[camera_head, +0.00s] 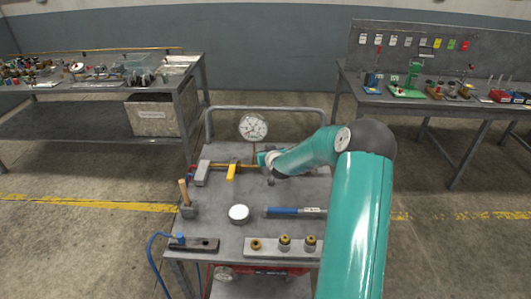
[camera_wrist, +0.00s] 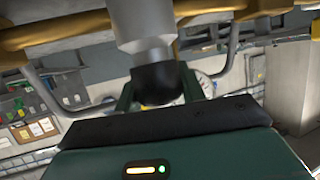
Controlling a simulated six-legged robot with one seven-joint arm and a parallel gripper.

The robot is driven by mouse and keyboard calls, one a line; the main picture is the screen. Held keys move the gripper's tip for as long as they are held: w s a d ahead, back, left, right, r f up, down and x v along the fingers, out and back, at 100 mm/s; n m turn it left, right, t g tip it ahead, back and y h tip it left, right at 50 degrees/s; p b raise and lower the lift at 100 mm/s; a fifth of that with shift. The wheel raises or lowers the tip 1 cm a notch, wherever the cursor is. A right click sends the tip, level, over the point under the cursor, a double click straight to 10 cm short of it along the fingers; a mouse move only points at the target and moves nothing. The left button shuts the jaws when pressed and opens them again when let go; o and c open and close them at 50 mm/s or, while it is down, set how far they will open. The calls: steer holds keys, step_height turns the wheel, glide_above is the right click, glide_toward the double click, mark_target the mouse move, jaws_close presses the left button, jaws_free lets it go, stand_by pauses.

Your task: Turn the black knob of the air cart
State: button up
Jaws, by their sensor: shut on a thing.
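The air cart (camera_head: 222,192) stands in front of me, with a brass pipe, a round white gauge (camera_head: 253,127) and a yellow lever (camera_head: 232,172) at its back. My gripper (camera_head: 266,161) is at the right end of the pipe, just right of the gauge's stem. In the wrist view the black knob (camera_wrist: 158,84) sits at the end of a grey cylinder (camera_wrist: 142,28) beside the brass pipe (camera_wrist: 55,30). My green gripper fingers (camera_wrist: 158,92) are on both sides of the knob, shut on it. In the head view my gripper and arm hide the knob.
The cart top holds a wooden-handled tool (camera_head: 185,196), a white disc (camera_head: 238,213), a blue-handled tool (camera_head: 283,211) and a block with brass fittings (camera_head: 284,245). A blue hose (camera_head: 151,258) hangs at left. Cluttered workbenches stand at back left (camera_head: 75,87) and back right (camera_head: 450,100).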

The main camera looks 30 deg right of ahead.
steer(key=m+g+h, duration=0.1)
steer(key=m+h, duration=0.2)
steer(key=shift+r+m+g+h, duration=0.1)
steer(key=shift+m+g+h, duration=0.2)
steer(key=shift+g+h, duration=0.1)
steer(key=shift+s+d+m+g+h, duration=0.1)
steer(key=shift+d+m+g+h, duration=0.1)
steer(key=shift+m+g+h, duration=0.45)
steer(key=shift+s+d+m+g+h, duration=0.15)
steer(key=shift+m+g+h, duration=0.3)
steer(key=shift+m+h, duration=0.3)
steer(key=o, duration=1)
steer(key=shift+d, duration=0.1)
steer(key=shift+c, duration=0.2)
steer(key=v, duration=1.4)
